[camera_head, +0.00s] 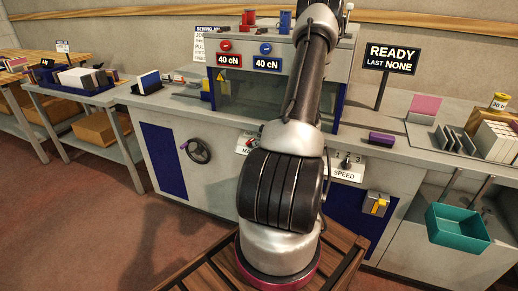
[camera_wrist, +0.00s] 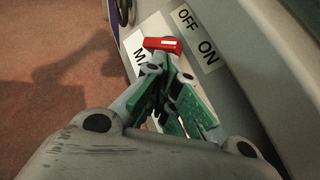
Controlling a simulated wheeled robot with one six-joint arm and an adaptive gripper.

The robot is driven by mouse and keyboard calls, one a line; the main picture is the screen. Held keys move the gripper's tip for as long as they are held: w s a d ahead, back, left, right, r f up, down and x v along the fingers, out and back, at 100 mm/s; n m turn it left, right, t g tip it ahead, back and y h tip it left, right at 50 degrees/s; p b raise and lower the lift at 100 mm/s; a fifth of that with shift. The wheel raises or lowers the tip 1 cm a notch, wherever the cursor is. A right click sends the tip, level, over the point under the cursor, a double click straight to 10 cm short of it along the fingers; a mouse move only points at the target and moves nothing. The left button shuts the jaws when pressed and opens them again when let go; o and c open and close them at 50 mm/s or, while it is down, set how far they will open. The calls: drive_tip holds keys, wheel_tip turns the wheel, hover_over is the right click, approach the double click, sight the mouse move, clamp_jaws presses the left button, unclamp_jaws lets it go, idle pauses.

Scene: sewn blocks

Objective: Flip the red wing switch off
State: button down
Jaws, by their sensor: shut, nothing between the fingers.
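The red wing switch (camera_wrist: 163,45) shows in the wrist view at the top middle, just beyond my fingertips.
A handwheel (camera_head: 198,150) is left of the switch on the machine front. A "SPEED" knob plate (camera_head: 346,168) and a yellow-handled box (camera_head: 376,204) are to the right. A teal bin (camera_head: 457,228) hangs further right. Open floor lies at the left.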

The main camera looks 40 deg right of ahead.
drive_tip(key=shift+w+d+r+n+g+y, duration=0.1)
drive_tip(key=shift+d+r+n+g+y, duration=0.25)
drive_tip(key=shift+n, duration=0.35)
drive_tip(key=shift+d+r+n+g+y, duration=0.15)
drive_tip(key=shift+n+g+y, duration=0.25)
drive_tip(key=shift+n, duration=0.3)
drive_tip(key=shift+d+r+n+g+y, duration=0.15)
drive_tip(key=shift+n+g+y, duration=0.1)
drive_tip(key=shift+n, duration=0.15)
drive_tip(key=shift+d, duration=0.1)
drive_tip(key=shift+w+d+r, duration=0.1)
drive_tip(key=shift+w+r, duration=0.05)
idle(0.8)
drive_tip(key=shift+r, duration=0.1)
idle(1.2)
drive_tip(key=shift+r, duration=0.65)
